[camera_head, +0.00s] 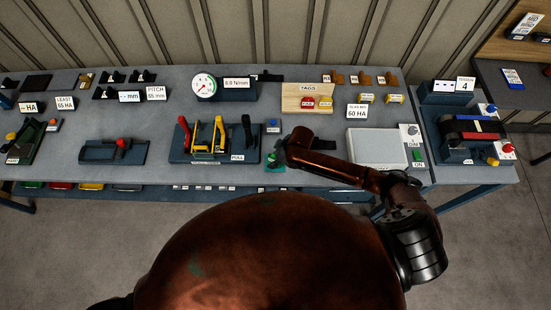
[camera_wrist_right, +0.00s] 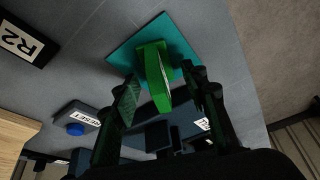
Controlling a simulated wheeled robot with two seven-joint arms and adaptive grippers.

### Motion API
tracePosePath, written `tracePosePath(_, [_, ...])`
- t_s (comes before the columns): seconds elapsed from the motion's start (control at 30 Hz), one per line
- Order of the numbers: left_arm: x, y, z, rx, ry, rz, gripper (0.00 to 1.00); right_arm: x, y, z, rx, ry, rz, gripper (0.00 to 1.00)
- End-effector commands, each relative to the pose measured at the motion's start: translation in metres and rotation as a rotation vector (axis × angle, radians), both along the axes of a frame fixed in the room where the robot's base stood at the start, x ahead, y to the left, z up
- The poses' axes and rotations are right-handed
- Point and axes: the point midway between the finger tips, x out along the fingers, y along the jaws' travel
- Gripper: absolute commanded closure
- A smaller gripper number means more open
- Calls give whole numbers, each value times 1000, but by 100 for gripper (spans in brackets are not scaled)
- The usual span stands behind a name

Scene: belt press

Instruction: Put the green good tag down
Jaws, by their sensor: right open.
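The green tag (camera_wrist_right: 152,68) stands on a teal square pad (camera_wrist_right: 186,33) on the grey bench, as the right wrist view shows. My right gripper (camera_wrist_right: 162,85) is open, with one finger on each side of the tag and a visible gap beside it. In the head view my right gripper (camera_head: 278,155) is low over the pad (camera_head: 274,169) near the bench's front edge, and it mostly hides the tag there. My left gripper is not in view.
A blue button box (camera_head: 273,126) is just behind the pad. The pull fixture (camera_head: 215,157) with yellow handles and a black lever stands to the left. A pale flat box (camera_head: 377,148) is to the right. The wooden tag rack (camera_head: 293,91) holds red tags at the back.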

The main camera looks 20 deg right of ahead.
Motion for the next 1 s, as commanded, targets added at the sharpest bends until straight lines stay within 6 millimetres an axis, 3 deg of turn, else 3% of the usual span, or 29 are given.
tracePosePath(0.27, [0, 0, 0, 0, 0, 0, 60, -1, -4, 9, -1, -1, 1, 60])
tracePosePath(0.7, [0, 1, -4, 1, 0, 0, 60, -22, -28, 88, -1, -3, 1, 60])
tracePosePath(1.0, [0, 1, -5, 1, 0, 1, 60, -28, -36, 112, 0, 0, 0, 60])
